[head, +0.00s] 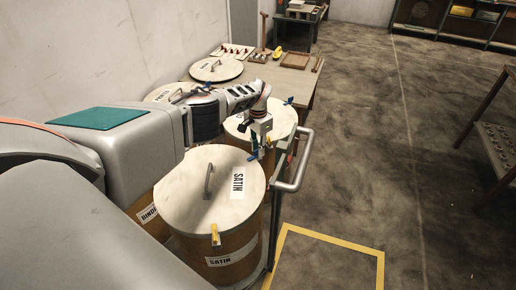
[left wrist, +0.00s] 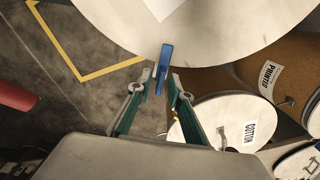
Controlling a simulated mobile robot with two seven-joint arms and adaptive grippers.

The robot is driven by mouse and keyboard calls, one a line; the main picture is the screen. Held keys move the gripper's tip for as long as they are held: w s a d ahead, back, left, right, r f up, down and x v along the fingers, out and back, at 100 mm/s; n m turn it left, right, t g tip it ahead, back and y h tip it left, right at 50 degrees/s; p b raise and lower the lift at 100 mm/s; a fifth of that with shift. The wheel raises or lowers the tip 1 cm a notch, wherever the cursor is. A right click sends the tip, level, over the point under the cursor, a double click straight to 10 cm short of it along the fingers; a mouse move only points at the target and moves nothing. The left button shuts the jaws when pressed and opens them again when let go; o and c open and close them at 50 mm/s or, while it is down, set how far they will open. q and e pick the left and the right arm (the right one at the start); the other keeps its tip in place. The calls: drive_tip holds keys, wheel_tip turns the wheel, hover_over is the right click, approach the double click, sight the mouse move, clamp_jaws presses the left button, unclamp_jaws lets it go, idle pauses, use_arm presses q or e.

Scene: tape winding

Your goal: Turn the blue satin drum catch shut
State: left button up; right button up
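The satin drum (head: 225,245) stands at the front in the head view, with its pale lid (head: 185,195) on top and SATIN labels. A yellow catch (head: 215,236) sits on its near rim. The blue catch (head: 253,156) is on its far rim, partly hidden by my left gripper (head: 262,152). In the left wrist view the blue catch (left wrist: 163,68) sticks out from the lid's rim, between the fingertips of my left gripper (left wrist: 157,88). Gaps show on both sides, so the gripper is open around the catch's outer end. My right gripper is not in view.
Another lidded drum (head: 278,118) stands just behind, and a grey rail (head: 300,165) runs along the right side. The left wrist view shows a COTTON lid (left wrist: 205,125) and a PRINTED drum (left wrist: 250,72). The floor right of the rail is open, with yellow tape (head: 340,240).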

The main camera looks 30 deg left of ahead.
use_arm(q)
drive_tip(key=shift+r, duration=0.15)
drive_tip(key=shift+w+a+r, duration=0.1)
drive_tip(key=shift+w+r, duration=0.05)
drive_tip(key=shift+r, duration=0.4)
wheel_tip(320, 180, up, 11)
drive_tip(key=shift+f, duration=0.15)
drive_tip(key=shift+s+f, duration=0.1)
drive_tip(key=shift+s, duration=0.1)
idle(0.5)
